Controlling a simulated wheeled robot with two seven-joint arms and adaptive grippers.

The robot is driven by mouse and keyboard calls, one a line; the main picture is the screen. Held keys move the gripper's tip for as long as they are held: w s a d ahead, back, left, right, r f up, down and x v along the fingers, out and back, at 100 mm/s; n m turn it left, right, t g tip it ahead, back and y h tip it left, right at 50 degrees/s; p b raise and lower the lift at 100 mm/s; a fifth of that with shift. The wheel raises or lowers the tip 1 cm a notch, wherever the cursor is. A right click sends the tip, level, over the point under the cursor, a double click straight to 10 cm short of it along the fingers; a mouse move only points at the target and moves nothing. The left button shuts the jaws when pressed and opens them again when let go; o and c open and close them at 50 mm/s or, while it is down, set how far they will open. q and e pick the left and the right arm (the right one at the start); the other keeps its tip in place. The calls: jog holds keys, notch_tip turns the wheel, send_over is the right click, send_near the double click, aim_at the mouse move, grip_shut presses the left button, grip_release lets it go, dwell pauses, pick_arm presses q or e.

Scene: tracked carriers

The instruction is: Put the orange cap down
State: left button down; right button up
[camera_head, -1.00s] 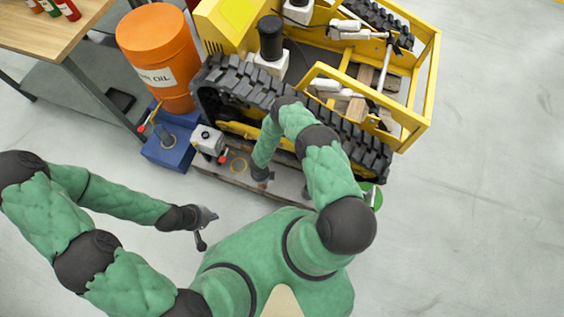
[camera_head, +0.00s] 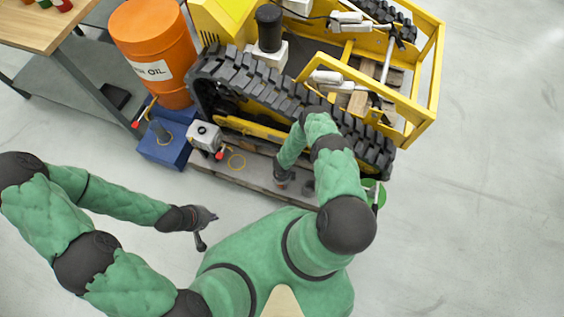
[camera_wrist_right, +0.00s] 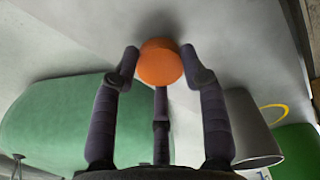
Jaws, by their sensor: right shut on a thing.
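The orange cap (camera_wrist_right: 160,62) shows in the right wrist view as a small round orange piece. My right gripper (camera_wrist_right: 161,70) is shut on it, with its dark fingers around the cap's sides at their tips. In the head view, my right wrist (camera_head: 283,178) is over the grey deck in front of the black track; its fingers and the cap cannot be made out there. My left gripper (camera_head: 203,229) hangs over the pale floor left of my torso, apart from everything. Whether its fingers are open or shut is unclear.
The yellow tracked carrier (camera_head: 432,90) stands ahead with its black track (camera_head: 270,92). An orange oil drum (camera_head: 150,45) and blue block (camera_head: 160,150) are left. Right floor is clear.

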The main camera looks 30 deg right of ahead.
jog(key=shift+f, duration=0.4)
jog(key=o, duration=1.1)
jog(key=shift+o, duration=0.2)
